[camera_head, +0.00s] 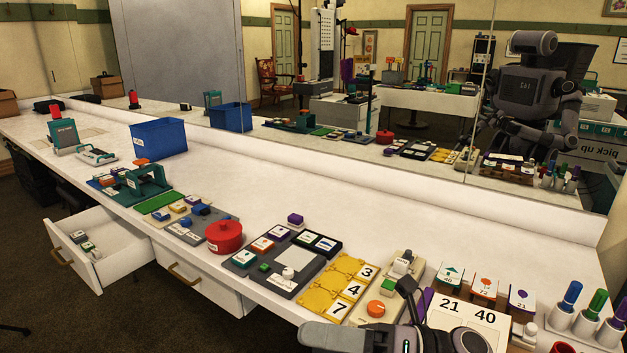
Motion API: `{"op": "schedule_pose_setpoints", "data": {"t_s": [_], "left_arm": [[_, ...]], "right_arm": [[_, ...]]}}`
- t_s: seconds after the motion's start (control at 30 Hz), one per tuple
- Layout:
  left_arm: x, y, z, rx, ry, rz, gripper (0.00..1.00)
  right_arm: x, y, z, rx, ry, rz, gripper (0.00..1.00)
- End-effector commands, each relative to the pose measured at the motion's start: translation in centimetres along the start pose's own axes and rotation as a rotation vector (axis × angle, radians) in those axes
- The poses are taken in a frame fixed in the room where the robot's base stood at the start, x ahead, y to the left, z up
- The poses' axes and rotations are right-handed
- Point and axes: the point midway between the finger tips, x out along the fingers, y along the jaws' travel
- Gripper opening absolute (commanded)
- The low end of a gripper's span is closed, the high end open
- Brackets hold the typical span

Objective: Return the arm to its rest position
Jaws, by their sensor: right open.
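My right gripper (415,296) is at the bottom, right of centre, with its dark fingers pointing up over the counter's front edge. It is open, and I see nothing held between its fingers. My right arm (375,338) lies low along the bottom edge of the picture. The gripper is beside the grey-beige box with an orange knob (376,308) and left of the white card marked 21 and 40 (470,315). My left gripper is not in view.
The white counter (330,215) holds a yellow number board (335,287), a grey board (283,262), a red pot (224,236), a blue bin (159,138) and coloured markers (595,305). A drawer (95,245) stands open at left. A mirror behind reflects the counter and me.

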Motion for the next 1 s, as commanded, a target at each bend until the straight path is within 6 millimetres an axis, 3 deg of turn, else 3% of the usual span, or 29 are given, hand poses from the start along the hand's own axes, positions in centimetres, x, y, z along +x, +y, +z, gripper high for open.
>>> {"op": "schedule_pose_setpoints", "data": {"t_s": [0.17, 0.27, 0.43, 0.57, 0.7, 0.9, 1.0], "left_arm": [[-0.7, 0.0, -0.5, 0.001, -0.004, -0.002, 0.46], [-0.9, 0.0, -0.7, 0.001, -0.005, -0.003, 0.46], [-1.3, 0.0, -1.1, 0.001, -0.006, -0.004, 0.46], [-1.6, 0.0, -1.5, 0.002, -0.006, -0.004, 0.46], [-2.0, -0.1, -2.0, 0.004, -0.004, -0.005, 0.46], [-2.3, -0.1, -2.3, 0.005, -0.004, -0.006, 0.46], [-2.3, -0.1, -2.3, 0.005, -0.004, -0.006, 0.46]], "right_arm": [[-2.3, -1.2, 1.6, 0.398, -0.386, 0.028, 0.44], [-4.8, -3.0, 1.7, 0.625, -0.598, 0.030, 0.44], [-10.3, -6.8, -0.6, 1.018, -0.956, 0.018, 0.44], [-15.0, -9.5, -4.8, 1.316, -1.231, -0.001, 0.44], [-19.7, -11.3, -11.2, 1.613, -1.518, -0.027, 0.44], [-23.6, -11.5, -18.9, 1.892, -1.805, -0.057, 0.44], [-24.4, -11.4, -20.8, 1.953, -1.872, -0.063, 0.44]]}}
